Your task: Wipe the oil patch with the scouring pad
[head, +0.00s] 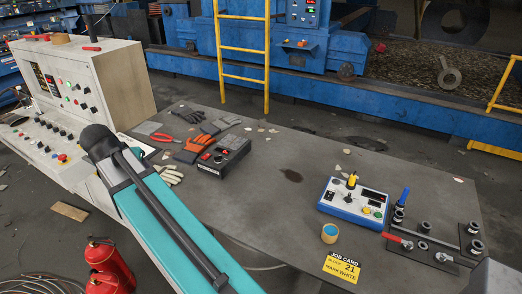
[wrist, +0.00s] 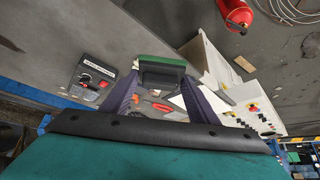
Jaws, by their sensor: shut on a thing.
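The scouring pad (wrist: 161,71), a block with a green top and a dark face, is between the fingertips of my gripper (wrist: 162,84) in the wrist view. The gripper is shut on it, one finger at each side. I cannot make out the patch in the wrist view.
A black switch box (head: 224,156), gloves (head: 197,147) and red pliers (head: 162,137) lie left of the patch. A blue-white control box (head: 352,200), a blue-topped cup (head: 329,233) and a job card (head: 343,268) are to its right. The table around the patch is clear.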

